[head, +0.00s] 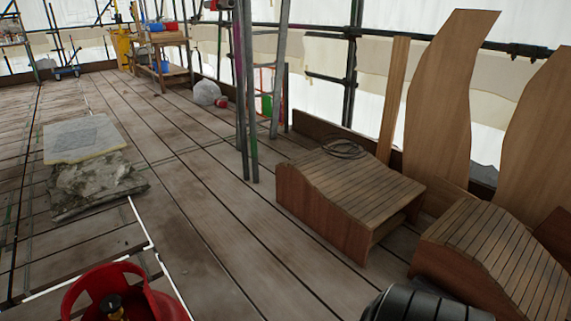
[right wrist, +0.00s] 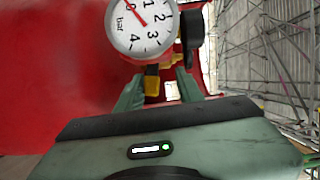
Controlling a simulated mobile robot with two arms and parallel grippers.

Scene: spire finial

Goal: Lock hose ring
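In the right wrist view, my right gripper (right wrist: 159,82) faces a red surface, its two green-grey fingers spread apart. A yellow-brass fitting (right wrist: 152,86) shows between and beyond them, with room at its sides. I cannot tell how near the fingertips are to it. A round white pressure gauge (right wrist: 141,24) marked "bar" stands just above the fingers, its red needle near 0. I cannot make out a hose ring here. In the head view, a red cylinder (head: 165,300) with a collar around a brass valve (head: 112,306) is at the bottom left. My left gripper is not in view.
Scaffold poles (head: 246,90) stand mid-view. Stone slabs (head: 80,140) lie at the left. The plank floor between is clear.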

